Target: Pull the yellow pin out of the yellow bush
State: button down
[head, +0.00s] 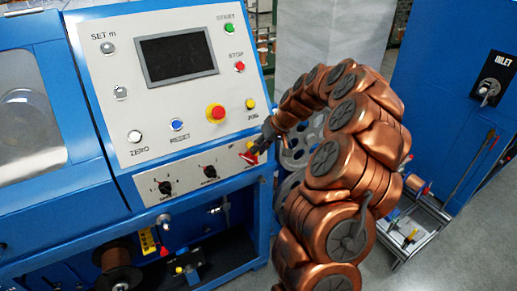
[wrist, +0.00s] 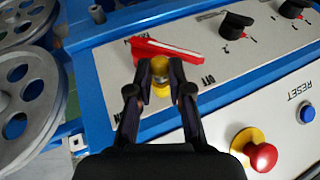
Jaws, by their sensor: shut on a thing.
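In the wrist view my gripper (wrist: 160,66) has its two fingers closed on a small yellow cylindrical piece (wrist: 160,90), which looks like the yellow pin. A greyish band shows on it between the fingertips. It overlaps a red switch lever (wrist: 170,50) on the control panel; I cannot tell whether they touch. In the head view my gripper (head: 265,143) is at the panel's lower right, beside the red lever (head: 249,157). The yellow bush is not clearly identifiable. A yellow part (head: 147,241) sits low on the machine front.
The control panel (head: 125,70) carries a red emergency button (head: 215,113), a yellow button (head: 250,103) and black knobs (head: 210,171). Grey spoked pulleys (wrist: 25,85) stand beside it. A blue inlet cabinet (head: 450,110) and a low metal frame (head: 425,240) stand at right.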

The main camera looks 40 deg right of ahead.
jog(key=shift+s+a+b, duration=0.15)
jog(key=shift+s+b, duration=1.75)
dwell(1.0)
jog(key=s+b, duration=0.3)
jog(key=s, duration=0.1)
jog(key=shift+a, duration=0.15)
dwell(0.3)
dwell(0.4)
